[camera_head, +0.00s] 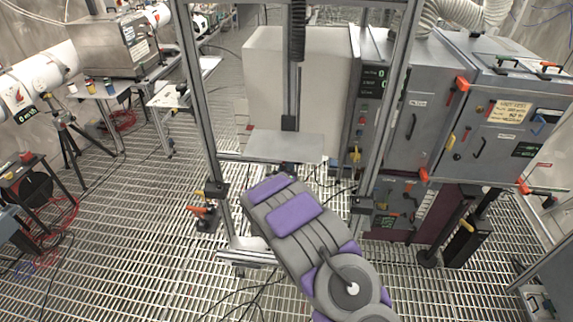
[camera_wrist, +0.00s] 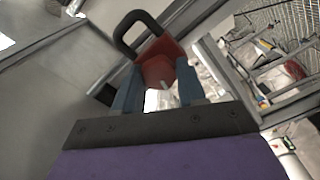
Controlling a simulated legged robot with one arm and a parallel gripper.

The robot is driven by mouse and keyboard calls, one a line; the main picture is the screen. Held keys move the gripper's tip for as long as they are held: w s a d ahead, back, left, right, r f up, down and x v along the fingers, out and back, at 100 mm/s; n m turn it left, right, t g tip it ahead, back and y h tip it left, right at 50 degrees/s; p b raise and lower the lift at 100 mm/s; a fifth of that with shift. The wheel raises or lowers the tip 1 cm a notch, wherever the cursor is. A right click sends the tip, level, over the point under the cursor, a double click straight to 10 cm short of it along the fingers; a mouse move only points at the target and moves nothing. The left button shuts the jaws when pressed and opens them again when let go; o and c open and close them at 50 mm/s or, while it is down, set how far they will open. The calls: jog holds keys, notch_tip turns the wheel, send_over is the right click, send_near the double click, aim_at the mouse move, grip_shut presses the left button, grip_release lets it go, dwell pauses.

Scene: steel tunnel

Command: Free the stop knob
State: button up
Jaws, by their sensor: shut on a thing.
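My gripper (camera_wrist: 158,76) shows in the wrist view, its two blue fingers closed on the sides of a red block with a dark U-shaped loop, which looks like a padlock (camera_wrist: 160,54). The loop stands up beyond the fingertips, and no knob shows inside it. A small pale pin or key shows at the block's lower face. In the head view my purple and grey arm reaches up towards the metal frame, and its end below the plate is too small to make out. I cannot pick out the stop knob for certain in either view.
A metal frame (camera_head: 201,110) stands around my arm, with a flat plate (camera_head: 285,146) across it. Grey cabinets (camera_head: 497,115) with handles and labels stand at the right. An orange-and-yellow fitting (camera_head: 201,209) sits by the left post. Loose cables lie on the grated floor (camera_head: 130,220).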

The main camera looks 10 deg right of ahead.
jog(key=shift+a+f+n+p, duration=0.1)
jog(key=shift+n+p, duration=0.1)
jog(key=shift+n, duration=0.95)
jog(key=shift+a+f+n+p, duration=0.1)
jog(key=shift+n+p, duration=0.1)
jog(key=shift+n, duration=0.95)
jog(key=shift+r, duration=0.1)
jog(key=o, duration=1.1)
jog(key=shift+w+a, duration=0.1)
jog(key=shift+a, duration=0.1)
jog(key=shift+c, duration=0.2)
jog(key=shift+d, duration=0.1)
